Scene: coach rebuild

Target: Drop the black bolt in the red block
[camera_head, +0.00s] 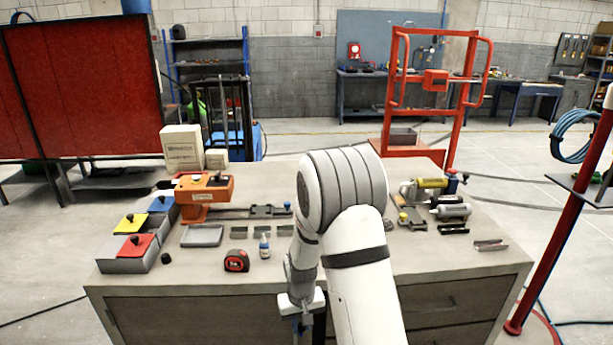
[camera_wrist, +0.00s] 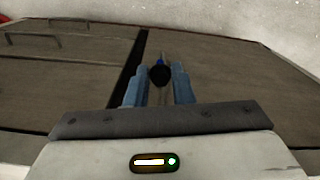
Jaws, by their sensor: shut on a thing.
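The red block (camera_head: 122,258) stands at the front left corner of the bench, a grey box with a red top and a small dark knob on it. My gripper (camera_head: 303,323) hangs low at the bench's front edge, far to the right of the block. In the wrist view its blue fingers (camera_wrist: 159,86) are shut on a black round-headed piece (camera_wrist: 160,75), which looks like the black bolt. A small blue bit shows just beyond it; I cannot tell what this is. In the head view the held piece cannot be made out.
Yellow-topped (camera_head: 130,223) and blue-topped (camera_head: 161,205) blocks stand behind the red one. A tape measure (camera_head: 236,261), small bottle (camera_head: 264,247), grey tray (camera_head: 202,236) and orange device (camera_head: 205,190) lie between.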

